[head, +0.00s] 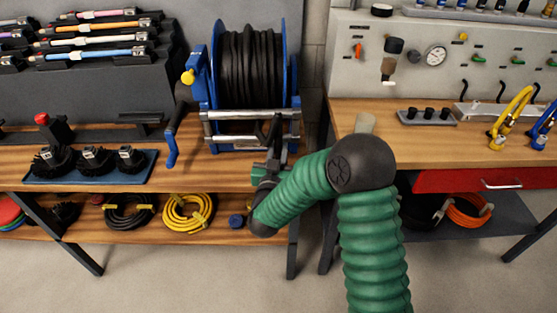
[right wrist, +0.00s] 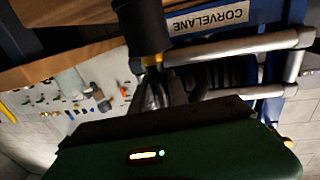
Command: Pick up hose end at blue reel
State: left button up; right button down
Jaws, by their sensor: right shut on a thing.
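The blue reel (head: 289,75) stands on the wooden bench, wound with black hose (head: 250,65). The hose end (head: 274,129) hangs at the front of the reel, by the silver rollers. My right gripper (head: 271,160) is just below the rollers, at the bench's front edge, and is shut on the hose end. In the right wrist view the hose end (right wrist: 142,32) is a black sleeve with a yellow band, at the gripper's fingertips (right wrist: 153,75). The fingers are dark there, and the exact grip is hard to see. My left gripper is out of view.
A blue crank (head: 171,146) sticks out left of the reel. A blue tray (head: 90,165) of black brushes lies farther left. Coiled hoses sit on the shelf below. A second bench (head: 440,150) with a gauge panel (head: 345,60) stands right, across a narrow gap.

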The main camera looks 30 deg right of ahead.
aim_at(278, 135)
dwell(0.5)
notch_tip(278, 135, up, 10)
jog(key=p, duration=0.3)
jog(key=shift+w, duration=0.1)
dwell(1.0)
